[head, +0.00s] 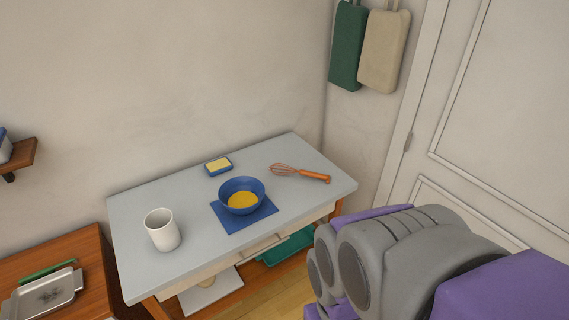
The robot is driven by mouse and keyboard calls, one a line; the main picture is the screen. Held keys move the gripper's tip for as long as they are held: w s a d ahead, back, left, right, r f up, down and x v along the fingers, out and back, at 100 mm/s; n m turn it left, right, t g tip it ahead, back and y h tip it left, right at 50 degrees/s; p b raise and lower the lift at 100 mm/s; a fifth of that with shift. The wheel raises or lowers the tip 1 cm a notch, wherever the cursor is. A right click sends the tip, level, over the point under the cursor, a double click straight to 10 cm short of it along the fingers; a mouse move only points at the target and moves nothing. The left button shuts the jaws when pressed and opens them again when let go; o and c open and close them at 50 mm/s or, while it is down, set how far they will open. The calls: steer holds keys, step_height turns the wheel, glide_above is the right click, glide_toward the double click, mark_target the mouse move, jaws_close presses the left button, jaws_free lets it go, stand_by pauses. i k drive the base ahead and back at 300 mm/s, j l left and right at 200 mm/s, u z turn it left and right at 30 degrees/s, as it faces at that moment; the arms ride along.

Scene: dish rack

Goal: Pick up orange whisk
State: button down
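The orange whisk (301,173) lies on the grey tabletop at the right of the table. Its wire loops point left and its orange handle points right, towards the table's right edge. Nothing covers it. My arm fills the lower right of the head view, to the right of and in front of the table. My gripper itself cannot be made out in this view.
On the table (195,265), a blue bowl (242,195) with yellow contents sits on a blue mat (228,225), left of the whisk. A butter dish (219,166) is behind it. A white cup (162,230) stands at the front left. A wall is behind.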

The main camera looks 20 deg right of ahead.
mark_target(303, 172)
steer(key=i+l+u, duration=0.25)
steer(key=i, duration=0.2)
steer(key=i+l+u, duration=0.2)
steer(key=i, duration=0.25)
steer(key=j, duration=0.1)
